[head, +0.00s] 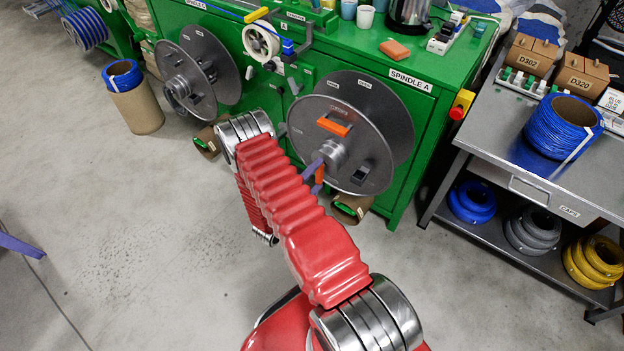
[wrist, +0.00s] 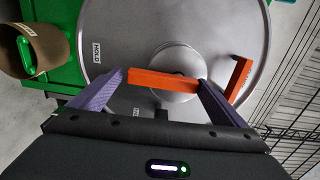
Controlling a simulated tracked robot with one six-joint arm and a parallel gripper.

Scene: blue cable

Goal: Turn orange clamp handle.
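The orange clamp handle (wrist: 160,81) is a flat bar across the hub of the grey Spindle A disc (wrist: 125,20). In the head view a small part of an orange bar (head: 320,173) shows beside my finger at the hub. My gripper (wrist: 162,78) has two purple fingers spread wide, with the bar lying between the tips. The right tip is close to the bar's right end; I cannot tell whether it touches. A second orange piece (wrist: 240,78) stands outside the right finger; an orange tab (head: 334,126) shows on the disc in the head view.
The disc is mounted on a green cabinet (head: 425,105) with a red stop button (head: 459,109). A second grey spindle (head: 197,75) is to the left. A steel table (head: 488,118) with cable coils stands at the right. The floor at the left is mostly clear.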

